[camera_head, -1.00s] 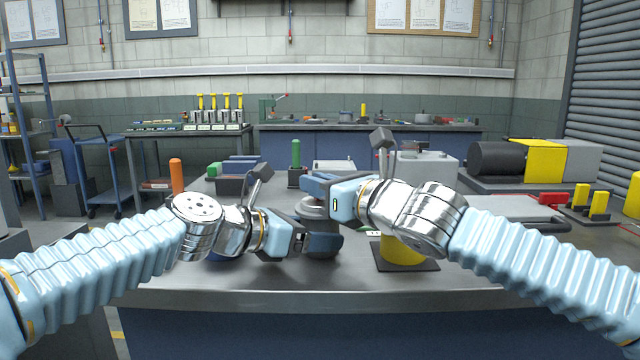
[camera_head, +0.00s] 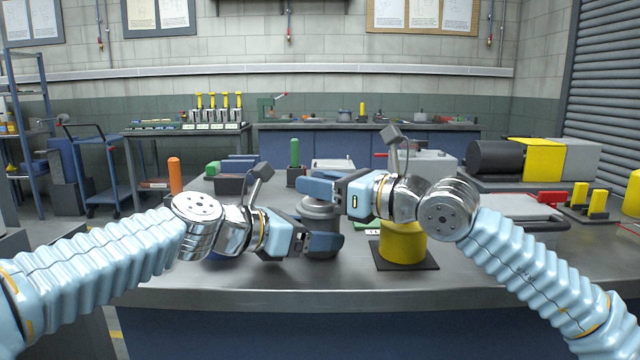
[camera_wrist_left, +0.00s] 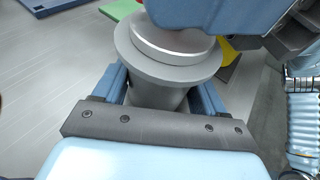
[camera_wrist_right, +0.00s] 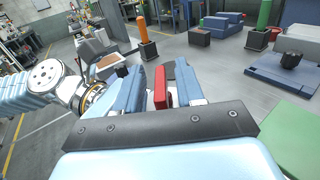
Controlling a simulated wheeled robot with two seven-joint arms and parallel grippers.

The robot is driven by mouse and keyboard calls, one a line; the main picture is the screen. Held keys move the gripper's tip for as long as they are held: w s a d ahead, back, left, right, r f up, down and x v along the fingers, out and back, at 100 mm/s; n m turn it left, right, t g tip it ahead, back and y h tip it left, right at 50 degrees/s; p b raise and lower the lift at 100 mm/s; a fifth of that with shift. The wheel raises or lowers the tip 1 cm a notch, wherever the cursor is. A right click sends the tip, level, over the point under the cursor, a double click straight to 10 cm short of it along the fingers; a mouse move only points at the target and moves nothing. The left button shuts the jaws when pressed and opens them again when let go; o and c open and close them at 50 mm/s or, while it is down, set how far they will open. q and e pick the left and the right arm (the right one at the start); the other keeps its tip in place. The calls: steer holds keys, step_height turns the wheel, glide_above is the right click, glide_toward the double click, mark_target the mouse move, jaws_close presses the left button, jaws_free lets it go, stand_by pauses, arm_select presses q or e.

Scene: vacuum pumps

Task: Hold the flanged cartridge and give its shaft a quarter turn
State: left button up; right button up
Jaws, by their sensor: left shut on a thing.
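The flanged cartridge (camera_head: 319,211) is a grey metal cylinder with a wide flange, standing over the front bench. In the left wrist view its flange and body (camera_wrist_left: 158,96) sit between my left fingers. My left gripper (camera_head: 324,241) is shut on the body below the flange. My right gripper (camera_head: 318,189) is right above the cartridge, with its fingers pointing left. In the right wrist view its fingers (camera_wrist_right: 160,82) are apart, with a red block-like part (camera_wrist_right: 162,88) showing between them; contact is unclear. The shaft is hidden by my right gripper.
A yellow cylindrical stand (camera_head: 402,243) on a dark base is close right of the cartridge. An orange post (camera_head: 175,176) and a green post (camera_head: 295,154) stand behind. A grey box (camera_head: 425,166) is at the back right. The bench front is clear.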

steer(key=shift+d, duration=0.1)
steer(key=v, duration=1.2)
